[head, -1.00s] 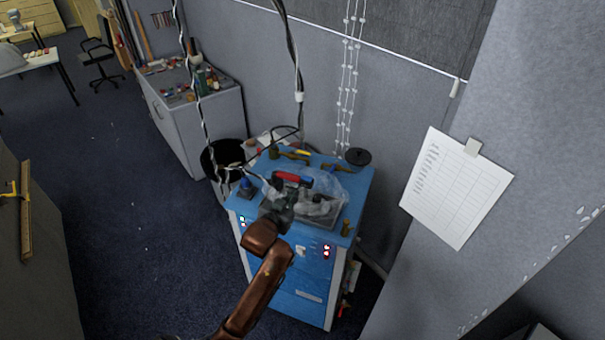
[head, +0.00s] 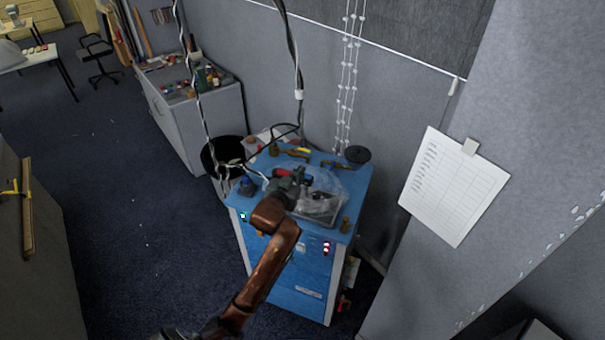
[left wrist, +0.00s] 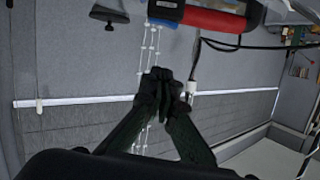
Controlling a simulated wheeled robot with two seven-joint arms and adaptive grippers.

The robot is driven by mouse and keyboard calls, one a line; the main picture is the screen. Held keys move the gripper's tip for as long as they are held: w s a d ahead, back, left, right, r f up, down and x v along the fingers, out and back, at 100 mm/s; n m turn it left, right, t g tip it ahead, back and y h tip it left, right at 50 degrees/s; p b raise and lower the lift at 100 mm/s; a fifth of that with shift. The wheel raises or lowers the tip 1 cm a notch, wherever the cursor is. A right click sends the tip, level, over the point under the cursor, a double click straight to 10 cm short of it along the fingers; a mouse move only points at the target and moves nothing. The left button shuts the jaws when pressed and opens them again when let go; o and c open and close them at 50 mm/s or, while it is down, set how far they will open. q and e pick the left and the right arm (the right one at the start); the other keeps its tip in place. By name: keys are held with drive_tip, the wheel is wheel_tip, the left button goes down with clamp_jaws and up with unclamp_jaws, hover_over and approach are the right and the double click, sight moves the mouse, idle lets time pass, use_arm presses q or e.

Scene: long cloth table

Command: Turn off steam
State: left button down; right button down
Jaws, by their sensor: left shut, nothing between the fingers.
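A blue cabinet (head: 290,282) stands in the middle of the head view. My left gripper (head: 287,181) is over the cabinet top, shut and empty. In the left wrist view its fingertips (left wrist: 160,76) are together, below a red and blue cylindrical part (left wrist: 215,16) and apart from it in the picture. My right gripper is out of view.
Hand tools (head: 296,153) and a black disc (head: 357,154) lie at the back of the cabinet top. A black bin (head: 222,155) stands behind left. Cables (head: 291,55) hang from above. A paper sheet (head: 455,187) is on the wall at right. Floor at left is clear.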

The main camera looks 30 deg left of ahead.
sight(307, 176)
use_arm(q)
drive_tip(key=w+a+f+p, duration=0.1)
drive_tip(key=w+f, duration=0.3)
drive_tip(key=f, duration=0.1)
drive_tip(key=shift+w, duration=0.15)
drive_tip(key=shift+a+f, duration=0.1)
drive_tip(key=shift+a, duration=0.05)
